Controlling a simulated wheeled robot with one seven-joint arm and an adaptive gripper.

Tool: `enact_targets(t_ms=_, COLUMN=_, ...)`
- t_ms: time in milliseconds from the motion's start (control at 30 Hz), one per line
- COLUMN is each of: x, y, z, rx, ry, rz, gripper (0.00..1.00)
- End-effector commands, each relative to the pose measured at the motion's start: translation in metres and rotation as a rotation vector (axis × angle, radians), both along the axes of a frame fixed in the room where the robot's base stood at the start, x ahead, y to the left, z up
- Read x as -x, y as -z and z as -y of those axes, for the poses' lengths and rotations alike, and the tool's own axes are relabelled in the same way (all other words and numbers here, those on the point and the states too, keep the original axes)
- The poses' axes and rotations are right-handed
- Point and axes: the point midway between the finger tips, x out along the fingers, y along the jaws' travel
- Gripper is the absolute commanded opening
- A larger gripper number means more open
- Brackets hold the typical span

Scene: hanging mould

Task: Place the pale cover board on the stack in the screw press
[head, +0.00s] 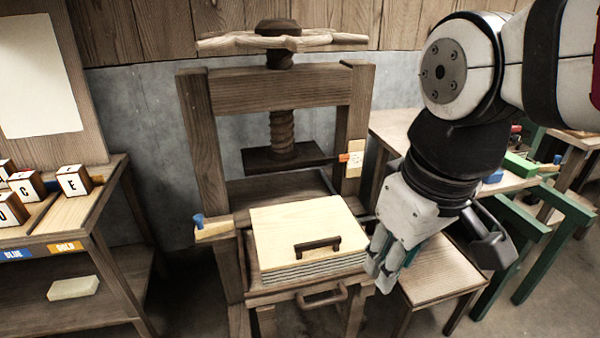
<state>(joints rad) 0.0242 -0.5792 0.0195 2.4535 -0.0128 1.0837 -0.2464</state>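The pale cover board (285,224), with a dark bar handle (317,245) near its front edge, lies flat on top of the grey layered stack (312,269). The stack rests on a wooden bed at the front of the wooden screw press (278,92). The press plate (287,157) is raised, above and behind the stack. My gripper (377,268) points down just right of the board and stack, apart from the handle. No object shows in it. Its fingers overlap in this view, so their opening is unclear.
A low wooden stool (436,272) stands right of the press. A wooden shelf unit (92,208) with lettered blocks (73,180) stands at left, a pale block (73,288) on its lower shelf. A workbench (398,125) and green trestles (545,240) are at right.

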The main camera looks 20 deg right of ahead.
Motion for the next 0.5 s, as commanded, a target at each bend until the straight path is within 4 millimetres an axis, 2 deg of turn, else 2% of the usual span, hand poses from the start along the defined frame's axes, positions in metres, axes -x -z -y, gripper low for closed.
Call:
enact_targets(t_ms=33, x=0.014, y=0.001, z=-0.001, rx=-0.019, ry=0.056, rz=0.017, gripper=0.30)
enact_targets(t_ms=100, x=0.029, y=0.005, z=-0.001, rx=-0.042, ry=0.130, rz=0.027, gripper=0.30)
enact_targets(t_ms=200, x=0.042, y=0.009, z=-0.002, rx=-0.066, ry=0.203, rz=0.035, gripper=0.30)
enact_targets(t_ms=500, x=0.049, y=0.011, z=-0.002, rx=-0.081, ry=0.244, rz=0.038, gripper=0.30)
